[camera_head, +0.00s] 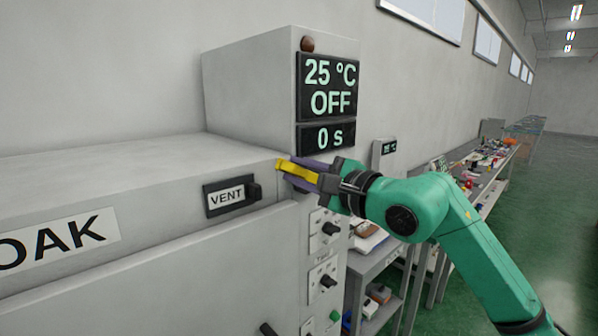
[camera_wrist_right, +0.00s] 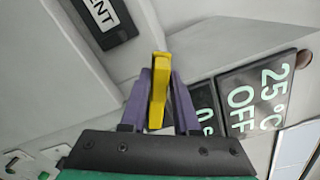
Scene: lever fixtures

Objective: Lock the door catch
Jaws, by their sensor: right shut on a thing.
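The door catch is a yellow lever (camera_head: 295,169) at the right end of the grey oven's front, below the display. It points left and slightly up in the head view. My right gripper (camera_head: 308,173) is shut on it, with purple fingers on both sides. In the right wrist view the yellow lever (camera_wrist_right: 158,85) stands between the two purple fingers (camera_wrist_right: 159,104), its tip showing past them. The catch's pivot is hidden. The oven door (camera_head: 215,275) appears closed. My left gripper is not in view.
A VENT slider (camera_head: 231,196) sits left of the catch. The display (camera_head: 328,88) reads 25 °C, OFF and 0 s. Knobs (camera_head: 327,229) are below the catch. A shelf rack and a cluttered bench (camera_head: 480,175) stand to the right.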

